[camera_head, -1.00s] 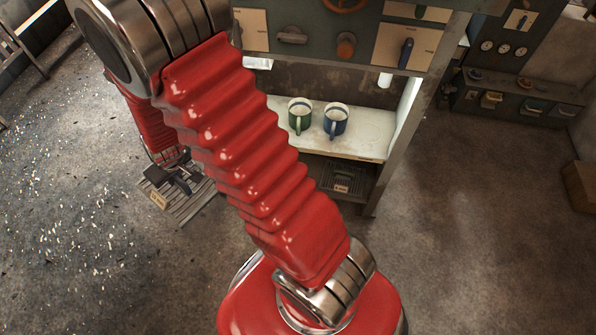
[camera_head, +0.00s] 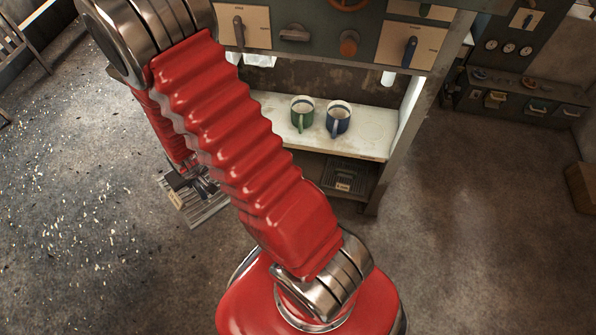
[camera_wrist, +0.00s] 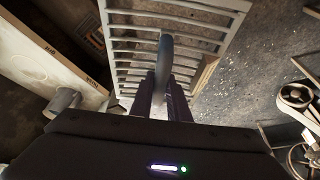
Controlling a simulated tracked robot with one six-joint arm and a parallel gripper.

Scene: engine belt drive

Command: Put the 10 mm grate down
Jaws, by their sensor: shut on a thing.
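The grate (camera_head: 207,213) is a pale slatted metal frame with a small light label on its edge, too small to read surely. It hangs in the air left of the machine in the head view, partly hidden behind my arm. In the wrist view the grate (camera_wrist: 203,18) fills the top middle, its bars beyond my fingers. My gripper (camera_wrist: 163,92) is shut on the grate's upright dark handle; in the head view my gripper (camera_head: 192,180) is mostly hidden by my arm.
A dark labelled grate (camera_head: 347,173) lies on the lower shelf beneath.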

